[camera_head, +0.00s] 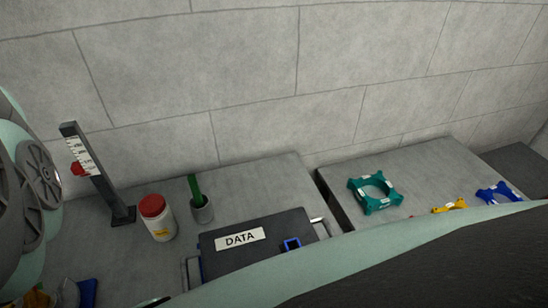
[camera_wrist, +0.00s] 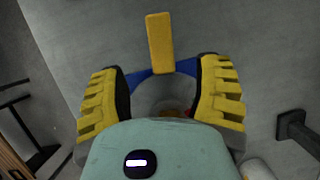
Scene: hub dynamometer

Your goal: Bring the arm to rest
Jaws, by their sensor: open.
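My gripper (camera_wrist: 160,95) shows in the wrist view with its two yellow ribbed fingers spread apart and nothing clasped between them. Beyond the fingers is a blue piece (camera_wrist: 143,79) with an upright yellow bar (camera_wrist: 160,43) behind it. The fingers and my pale green palm hide part of this item, and I cannot tell how far from it the fingertips are. A blue item (camera_head: 87,292) also shows at the lower left in the head view, partly cut off. My own arm covers the left edge and the bottom of the head view.
A scale post (camera_head: 97,175) with a red slider, a red-lidded jar (camera_head: 158,220) and a grey cup (camera_head: 202,210) with a green item stand on the left bench. A dark DATA case (camera_head: 265,258) lies beside them. A teal ring frame (camera_head: 375,193) sits on the right bench.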

